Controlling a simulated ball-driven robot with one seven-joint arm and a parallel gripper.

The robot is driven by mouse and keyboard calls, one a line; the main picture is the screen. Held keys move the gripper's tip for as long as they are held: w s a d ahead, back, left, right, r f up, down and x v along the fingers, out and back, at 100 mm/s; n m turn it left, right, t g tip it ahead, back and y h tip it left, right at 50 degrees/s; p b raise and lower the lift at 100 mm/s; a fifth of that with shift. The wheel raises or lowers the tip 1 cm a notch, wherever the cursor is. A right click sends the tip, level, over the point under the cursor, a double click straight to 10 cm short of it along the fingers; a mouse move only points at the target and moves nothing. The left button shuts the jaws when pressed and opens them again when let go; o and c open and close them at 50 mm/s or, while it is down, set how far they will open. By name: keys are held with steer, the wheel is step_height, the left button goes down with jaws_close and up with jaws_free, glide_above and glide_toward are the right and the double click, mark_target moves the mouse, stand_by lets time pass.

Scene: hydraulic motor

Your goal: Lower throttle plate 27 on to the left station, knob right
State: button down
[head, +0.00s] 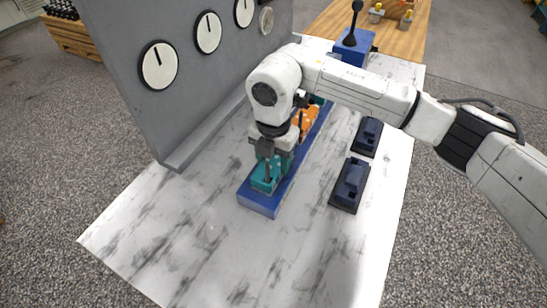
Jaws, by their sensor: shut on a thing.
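My gripper (268,178) points down over the near end of a long blue base (260,201). It is shut on a teal piece (258,185), which appears to be the throttle plate; I cannot read a number on it. The teal piece is at or just above the base; the fingers hide whether it touches. Its knob cannot be made out. An orange piece (309,122) sits farther back along the blue base, partly behind my arm.
Two dark holders with dark blue blocks (351,184) (369,134) stand right of the base. A grey panel with dials (130,100) rises at the left. A blue box with a black lever (352,45) stands at the back. The front of the marbled table (190,245) is clear.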

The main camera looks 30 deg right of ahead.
steer(key=shift+f, duration=0.4)
steer(key=shift+c, duration=1.6)
jaws_free()
